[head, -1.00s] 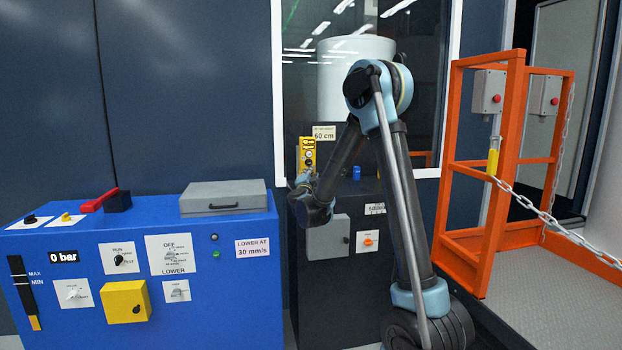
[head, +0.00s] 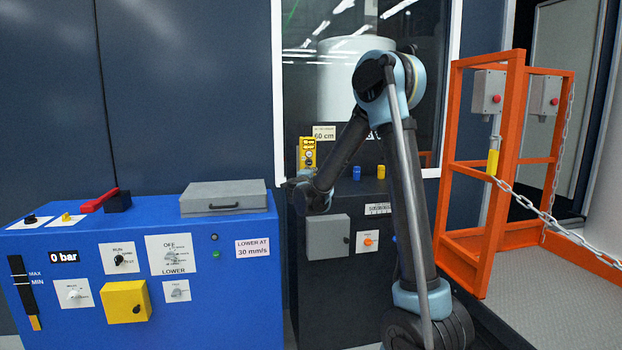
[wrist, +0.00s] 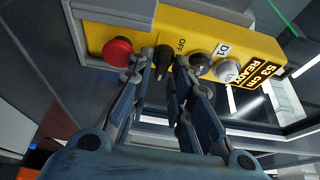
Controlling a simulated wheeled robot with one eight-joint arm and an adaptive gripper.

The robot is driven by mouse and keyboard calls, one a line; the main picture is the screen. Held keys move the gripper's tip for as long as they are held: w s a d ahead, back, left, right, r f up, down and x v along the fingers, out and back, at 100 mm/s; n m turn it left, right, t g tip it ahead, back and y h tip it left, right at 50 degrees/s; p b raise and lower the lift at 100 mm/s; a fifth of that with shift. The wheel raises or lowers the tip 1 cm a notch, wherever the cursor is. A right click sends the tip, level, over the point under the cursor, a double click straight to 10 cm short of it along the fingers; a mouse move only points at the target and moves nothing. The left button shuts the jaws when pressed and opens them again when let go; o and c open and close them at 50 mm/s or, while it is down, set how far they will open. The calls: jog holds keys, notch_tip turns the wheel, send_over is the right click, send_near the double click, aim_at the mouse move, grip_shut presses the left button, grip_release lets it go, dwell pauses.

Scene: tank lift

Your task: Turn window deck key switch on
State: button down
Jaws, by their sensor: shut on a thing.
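The yellow control box (head: 307,153) stands by the window above the dark cabinet. In the wrist view the yellow box (wrist: 205,32) fills the upper part, slanted. Its black key switch (wrist: 163,56) sits beside the word OFF, between a red button (wrist: 117,52) and a black-and-grey knob marked D1 (wrist: 200,62). My gripper (wrist: 160,68) has a finger on each side of the black key switch and is shut on it; the exact contact is hard to see. In the head view my gripper (head: 289,184) is small, at the lower left of the box.
A blue console (head: 225,285) with switches and a grey lidded box (head: 223,197) stands left. A dark cabinet (head: 330,275) is below my forearm. Blue (head: 357,173) and yellow (head: 381,172) caps stand on it. An orange gate (head: 510,150) with a chain is right.

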jog(key=shift+d, duration=0.1)
jog(key=c, duration=1.7)
grip_release()
jog(key=shift+w+f, duration=0.1)
jog(key=shift+f, duration=0.05)
jog(key=shift+s+a, duration=0.15)
jog(key=shift+s, duration=1.15)
jog(key=shift+s+a, duration=0.2)
jog(key=shift+s, duration=1.15)
jog(key=shift+s+a, duration=0.15)
jog(key=shift+s, duration=1.15)
